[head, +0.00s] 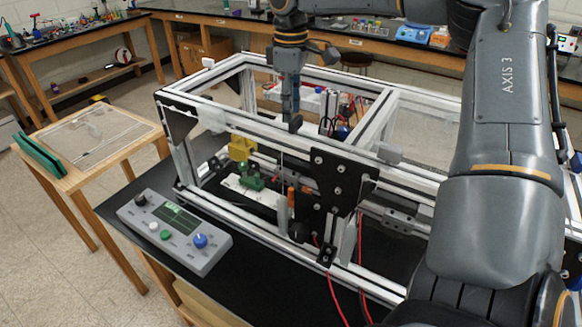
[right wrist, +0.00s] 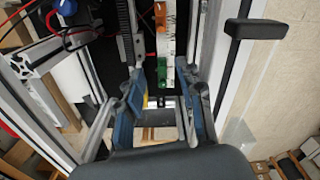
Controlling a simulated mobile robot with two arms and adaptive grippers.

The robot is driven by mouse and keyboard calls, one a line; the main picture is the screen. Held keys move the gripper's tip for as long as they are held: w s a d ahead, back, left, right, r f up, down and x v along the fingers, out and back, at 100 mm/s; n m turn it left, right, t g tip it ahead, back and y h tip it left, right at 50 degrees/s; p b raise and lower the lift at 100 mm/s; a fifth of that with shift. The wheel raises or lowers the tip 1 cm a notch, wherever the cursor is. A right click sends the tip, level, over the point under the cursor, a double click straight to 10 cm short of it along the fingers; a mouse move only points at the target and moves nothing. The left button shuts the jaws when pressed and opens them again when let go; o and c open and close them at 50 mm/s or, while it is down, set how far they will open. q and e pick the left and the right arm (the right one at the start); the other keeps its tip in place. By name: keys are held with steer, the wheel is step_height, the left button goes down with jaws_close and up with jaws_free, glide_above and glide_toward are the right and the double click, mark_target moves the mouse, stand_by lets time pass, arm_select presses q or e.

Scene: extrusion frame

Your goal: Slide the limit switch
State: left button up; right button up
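I cannot tell for sure which part is the limit switch. Inside the aluminium extrusion frame (head: 268,226) sit a yellow block (head: 241,147), a green part (head: 252,182) and an upright orange part (head: 291,197). The green part (right wrist: 162,68) and an orange part (right wrist: 160,16) also show in the right wrist view, beyond the fingers. My right gripper (head: 290,108) points down at the frame's top, above the yellow and green parts in the picture. In the right wrist view its blue-sided fingers (right wrist: 161,103) stand apart with nothing clearly held. My left gripper is not in view.
A grey control box (head: 174,232) with knobs and buttons stands in front of the frame on the black table. Dark plates (head: 330,180) and red cables (head: 338,297) are at the frame's front. A wooden side table (head: 92,135) stands left. A dark block (right wrist: 256,28) shows beside the fingers.

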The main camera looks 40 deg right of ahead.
steer(key=b, duration=0.8)
glide_above(291, 189)
step_height(291, 189, down, 10)
arm_select(q)
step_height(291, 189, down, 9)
steer(key=p, duration=0.1)
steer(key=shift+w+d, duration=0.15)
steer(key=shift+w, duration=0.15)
arm_select(e)
step_height(291, 189, down, 14)
steer(key=shift+f, duration=0.1)
steer(key=shift+c, duration=0.4)
jaws_close()
